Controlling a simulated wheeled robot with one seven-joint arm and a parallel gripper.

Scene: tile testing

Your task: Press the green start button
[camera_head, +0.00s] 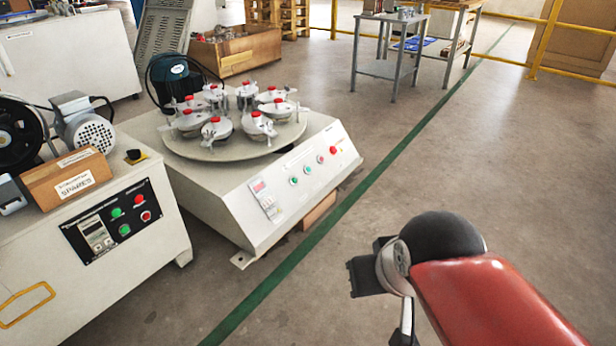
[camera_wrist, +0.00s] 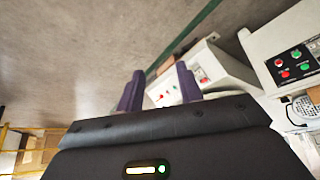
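Green buttons show on two machines. The middle machine with the round turntable has two small green buttons (camera_head: 294,182) and two red buttons (camera_head: 333,150) on its sloped front panel. The left machine's black panel has two green buttons (camera_head: 116,213) and two red buttons (camera_head: 138,200); its green buttons also show in the wrist view (camera_wrist: 297,53). I cannot read which is start. My gripper (camera_wrist: 158,82) has its two purple fingers apart, with nothing between them. It is well away from both panels. In the head view, my arm is at the lower right.
The turntable (camera_head: 180,143) carries several red-knobbed weights. A cardboard spares box (camera_head: 68,178) lies on the left machine (camera_head: 30,265). A green floor line (camera_head: 330,226) runs past the middle machine. The floor to the right is clear. A metal table (camera_head: 388,78) stands behind.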

